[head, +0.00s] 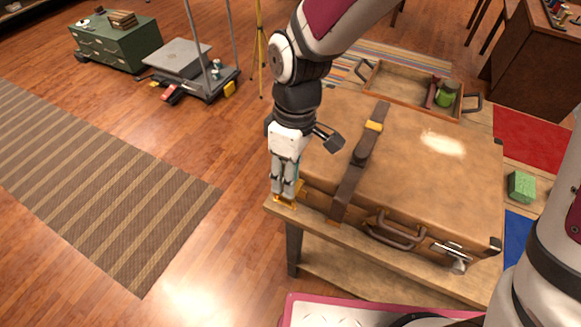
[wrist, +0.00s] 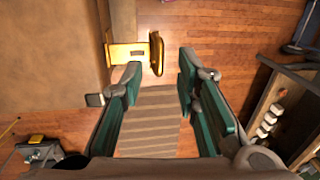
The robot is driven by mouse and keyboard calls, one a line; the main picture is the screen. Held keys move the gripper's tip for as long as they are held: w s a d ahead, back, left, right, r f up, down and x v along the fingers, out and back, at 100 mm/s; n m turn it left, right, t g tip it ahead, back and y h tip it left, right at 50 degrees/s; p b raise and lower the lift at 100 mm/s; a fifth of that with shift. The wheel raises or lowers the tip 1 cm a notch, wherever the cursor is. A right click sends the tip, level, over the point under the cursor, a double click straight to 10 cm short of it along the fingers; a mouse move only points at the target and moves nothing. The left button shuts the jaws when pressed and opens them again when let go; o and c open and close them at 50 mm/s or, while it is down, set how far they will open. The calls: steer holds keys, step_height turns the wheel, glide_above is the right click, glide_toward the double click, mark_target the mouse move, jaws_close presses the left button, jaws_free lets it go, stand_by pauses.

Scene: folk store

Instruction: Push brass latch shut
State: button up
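A brown suitcase (head: 440,185) lies closed-looking on a wooden table (head: 370,253). The brass latch (head: 287,201) is at its front left corner, partly hidden by my gripper (head: 284,193). In the wrist view the brass latch (wrist: 130,51) sticks out from the suitcase side (wrist: 50,50), with a rounded crosspiece (wrist: 156,53) at its outer end. My gripper (wrist: 160,66) is open, its two fingers apart and nothing between them. The crosspiece appears just ahead of the gap between the fingertips. I cannot tell whether a finger touches the latch.
A leather strap (head: 350,180) crosses the suitcase. A handle (head: 397,232) and a silver latch (head: 453,252) are on its front. A tray (head: 400,88) with a green jar (head: 446,93) stands behind. A green block (head: 521,186) lies right.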

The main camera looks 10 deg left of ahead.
steer(key=shift+s+a+f, duration=0.1)
steer(key=shift+s+f, duration=0.05)
steer(key=shift+f, duration=0.85)
steer(key=shift+s+f, duration=0.1)
steer(key=shift+f, duration=0.9)
steer(key=shift+c, duration=0.3)
jaws_close()
